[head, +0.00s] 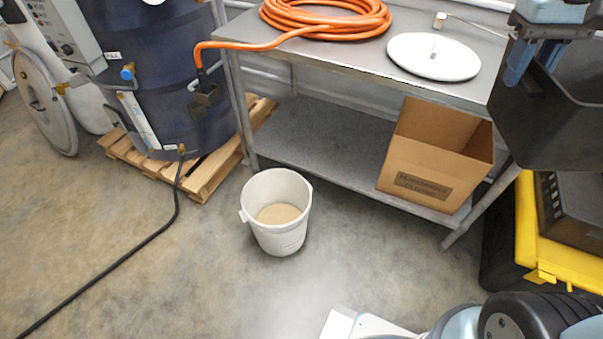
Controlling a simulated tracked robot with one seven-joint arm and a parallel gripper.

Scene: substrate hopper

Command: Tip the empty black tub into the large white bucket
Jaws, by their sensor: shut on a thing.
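The black tub (545,125) hangs in the air at the right edge of the picture, cut off by the frame and well to the right of the bucket. My gripper (521,62) is shut on the tub's upper left wall, with blue-grey fingers at its rim. The part of the tub's inside that shows is dark, and its bottom is hidden.
A metal bench (450,25) bears a coiled orange hose (325,22) and a round white lid (434,57). A cardboard box (430,175) sits on its lower shelf. A yellow-and-black object (555,258) stands below the tub. A black cable (110,262) crosses the floor left.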

